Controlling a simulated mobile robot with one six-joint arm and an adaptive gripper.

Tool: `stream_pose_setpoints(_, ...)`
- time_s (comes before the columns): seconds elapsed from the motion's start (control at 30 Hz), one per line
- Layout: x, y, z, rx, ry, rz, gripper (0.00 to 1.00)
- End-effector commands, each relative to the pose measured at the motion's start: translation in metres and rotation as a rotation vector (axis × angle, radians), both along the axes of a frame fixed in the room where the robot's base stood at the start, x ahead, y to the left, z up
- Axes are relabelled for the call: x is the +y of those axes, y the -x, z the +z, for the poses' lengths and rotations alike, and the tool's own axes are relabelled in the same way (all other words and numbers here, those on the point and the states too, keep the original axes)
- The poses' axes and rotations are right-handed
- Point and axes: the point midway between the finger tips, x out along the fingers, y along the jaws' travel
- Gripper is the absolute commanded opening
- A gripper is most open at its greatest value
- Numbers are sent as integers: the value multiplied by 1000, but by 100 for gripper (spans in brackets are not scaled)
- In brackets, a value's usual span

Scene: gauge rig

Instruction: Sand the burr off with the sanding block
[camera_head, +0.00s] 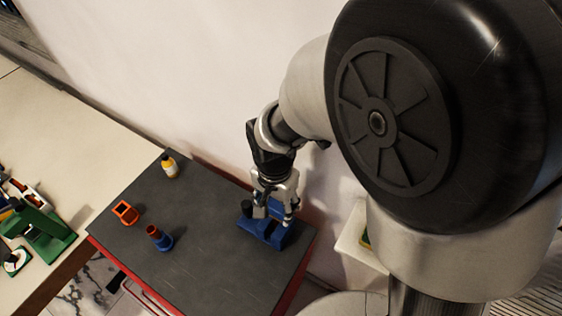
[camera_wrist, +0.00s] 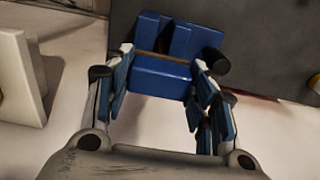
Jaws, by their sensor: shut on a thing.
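A blue fixture (camera_head: 262,232) with a black knob (camera_head: 247,207) sits near the right end of the dark table top. My gripper (camera_head: 276,212) points down over it. In the wrist view my gripper's fingers (camera_wrist: 162,70) are on both sides of a blue block (camera_wrist: 160,78) and shut on it. A thin brown strip (camera_wrist: 160,57) runs along the block's far edge, against the rest of the blue fixture (camera_wrist: 175,35). I cannot tell for sure whether this block is the sanding block, or whether it is apart from the fixture. No burr can be made out.
On the dark table (camera_head: 205,220) stand a yellow bottle (camera_head: 169,167), an orange square-mouthed holder (camera_head: 125,212) and a blue-and-red cup-like piece (camera_head: 158,237). A pale bench with a green device (camera_head: 42,235) is at left. A white box (camera_head: 355,240) stands right of the table.

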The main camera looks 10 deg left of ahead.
Motion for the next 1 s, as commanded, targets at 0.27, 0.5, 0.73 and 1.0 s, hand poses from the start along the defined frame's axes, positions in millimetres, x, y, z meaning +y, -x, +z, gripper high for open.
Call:
stream_pose_setpoints(0.27,0,0,-5,0,0,0,26)
stream_pose_setpoints(0.5,-1,1,-5,0,0,0,26)
stream_pose_setpoints(0.73,-10,4,-6,1,1,0,26)
stream_pose_setpoints(1.0,-15,7,-6,2,1,0,26)
